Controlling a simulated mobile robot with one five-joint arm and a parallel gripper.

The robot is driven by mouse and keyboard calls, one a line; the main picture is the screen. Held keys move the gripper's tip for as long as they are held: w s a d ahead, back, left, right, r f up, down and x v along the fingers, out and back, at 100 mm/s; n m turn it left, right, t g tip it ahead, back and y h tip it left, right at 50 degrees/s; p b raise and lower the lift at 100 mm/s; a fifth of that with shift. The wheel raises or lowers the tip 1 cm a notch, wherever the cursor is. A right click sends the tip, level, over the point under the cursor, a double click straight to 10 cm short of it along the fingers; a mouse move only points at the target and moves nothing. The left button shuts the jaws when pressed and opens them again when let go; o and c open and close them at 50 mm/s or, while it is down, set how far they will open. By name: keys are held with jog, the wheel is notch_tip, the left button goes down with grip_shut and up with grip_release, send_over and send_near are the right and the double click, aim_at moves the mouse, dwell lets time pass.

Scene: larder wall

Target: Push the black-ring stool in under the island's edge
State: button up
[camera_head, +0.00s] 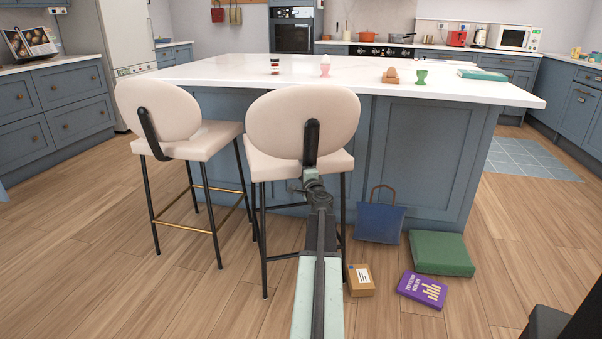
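The black-ring stool (302,122) is the right one of two cream stools, with its rounded back toward me and thin black legs. Its dark foot ring shows only in part behind my arm. Its seat front lies at the island's (415,160) near side, under or close to the white worktop edge; the backrest hides how far in it is. My gripper (312,182) is at the far end of my outstretched arm, in front of this stool's seat, just below its black back bracket. I cannot tell whether it touches the stool, and its fingers are too small to read.
The brass-ring stool (172,110) stands close on the left. Floor at the far left is clear.

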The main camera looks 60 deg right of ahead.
grip_shut()
jog(key=shift+a+f, duration=0.1)
jog(key=shift+f, duration=0.05)
jog(key=shift+w+a, duration=0.15)
